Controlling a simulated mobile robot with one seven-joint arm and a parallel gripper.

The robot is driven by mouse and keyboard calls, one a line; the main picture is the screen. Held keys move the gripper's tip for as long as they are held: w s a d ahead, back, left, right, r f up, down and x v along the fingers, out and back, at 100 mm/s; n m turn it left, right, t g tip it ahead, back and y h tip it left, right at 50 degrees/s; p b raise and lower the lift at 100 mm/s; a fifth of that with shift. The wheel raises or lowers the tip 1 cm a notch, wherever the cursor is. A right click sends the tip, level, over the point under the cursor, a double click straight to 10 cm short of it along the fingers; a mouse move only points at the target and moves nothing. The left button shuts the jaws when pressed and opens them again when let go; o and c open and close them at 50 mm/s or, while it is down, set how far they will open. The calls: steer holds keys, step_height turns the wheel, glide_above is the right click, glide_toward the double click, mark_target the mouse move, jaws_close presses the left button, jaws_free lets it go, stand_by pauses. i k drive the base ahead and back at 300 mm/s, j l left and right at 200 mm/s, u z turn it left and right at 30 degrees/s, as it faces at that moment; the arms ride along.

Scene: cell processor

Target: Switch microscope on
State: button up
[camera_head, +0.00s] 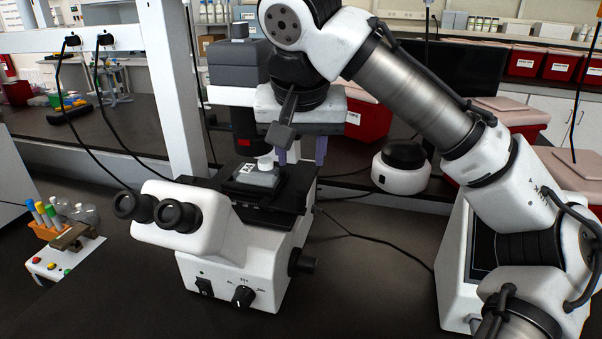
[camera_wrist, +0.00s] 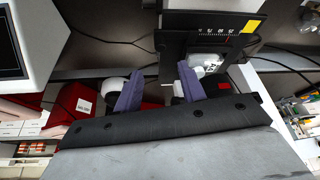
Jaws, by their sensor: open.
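The microscope (camera_head: 240,250) is white and black and stands upright on the dark bench, with its twin eyepieces facing left. On its lower front are a black rocker switch (camera_head: 204,287) and a black knob (camera_head: 243,296); the rocker's position is too small to tell. My gripper (camera_head: 300,153) is open, its purple fingers pointing down above and behind the stage, well away from the switch. In the wrist view my gripper (camera_wrist: 160,76) shows two spread fingers with nothing held between them. The black stage (camera_wrist: 210,28) shows there; the switch does not.
A tube rack (camera_head: 47,228) and a small box with coloured buttons (camera_head: 50,268) stand left of the microscope. A round white device (camera_head: 402,168) stands behind right, with red bins (camera_head: 370,125) beyond. Cables cross the bench. The bench front is clear.

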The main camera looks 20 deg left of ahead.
mark_target(204, 288)
steer(key=k, duration=1)
